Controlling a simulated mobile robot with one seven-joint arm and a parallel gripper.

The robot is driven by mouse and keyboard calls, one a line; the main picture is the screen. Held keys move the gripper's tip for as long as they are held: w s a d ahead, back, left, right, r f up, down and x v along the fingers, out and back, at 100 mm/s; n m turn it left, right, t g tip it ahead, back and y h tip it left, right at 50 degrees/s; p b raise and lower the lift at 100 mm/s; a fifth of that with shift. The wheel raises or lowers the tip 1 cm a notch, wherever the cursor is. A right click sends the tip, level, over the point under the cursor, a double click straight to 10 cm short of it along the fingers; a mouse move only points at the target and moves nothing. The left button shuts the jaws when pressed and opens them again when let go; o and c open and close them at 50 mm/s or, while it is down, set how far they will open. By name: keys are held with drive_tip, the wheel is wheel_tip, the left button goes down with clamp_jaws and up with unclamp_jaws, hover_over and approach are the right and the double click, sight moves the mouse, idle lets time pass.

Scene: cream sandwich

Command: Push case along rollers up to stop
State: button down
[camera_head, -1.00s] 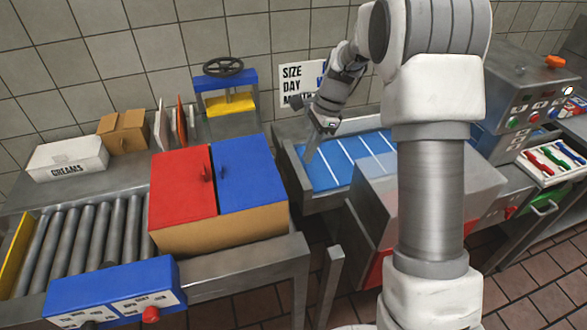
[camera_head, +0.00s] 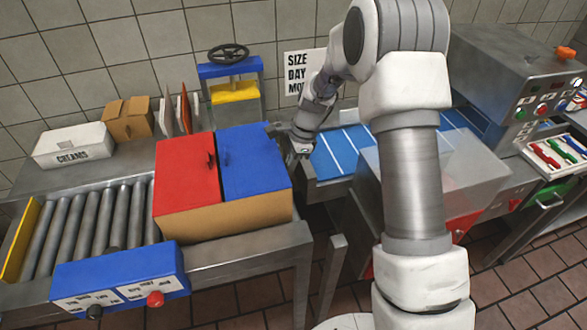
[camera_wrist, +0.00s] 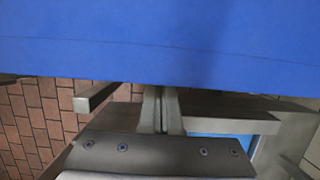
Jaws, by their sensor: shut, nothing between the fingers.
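The case is a cardboard box (camera_head: 235,219) with a red lid half (camera_head: 185,176) and a blue lid half (camera_head: 250,165). It stands at the right end of the roller bed (camera_head: 95,220). The yellow stop plate (camera_head: 18,243) is at the far left end, with bare rollers between it and the case. My gripper (camera_head: 298,150) is beside the case's right side, at the blue half. In the wrist view my gripper (camera_wrist: 161,98) is shut and empty, its tips at the edge of the blue lid (camera_wrist: 160,40). I cannot tell whether they touch it.
A blue control box (camera_head: 120,284) with a red button stands at the front of the rollers. A white CREAMS box (camera_head: 72,146), a brown carton (camera_head: 127,119) and a handwheel press (camera_head: 228,75) are behind. A blue belt (camera_head: 345,150) lies to the right.

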drive_tip(key=shift+a, duration=0.1)
drive_tip(key=s+a+p, duration=0.1)
drive_tip(key=s+a, duration=0.1)
drive_tip(key=a, duration=1)
drive_tip(key=s+a+p, duration=0.2)
drive_tip(key=s+a, duration=0.1)
drive_tip(key=a, duration=1)
drive_tip(key=s+a+p, duration=0.2)
drive_tip(key=a, duration=1.1)
drive_tip(key=shift+s+a, duration=0.15)
drive_tip(key=shift+s, duration=0.25)
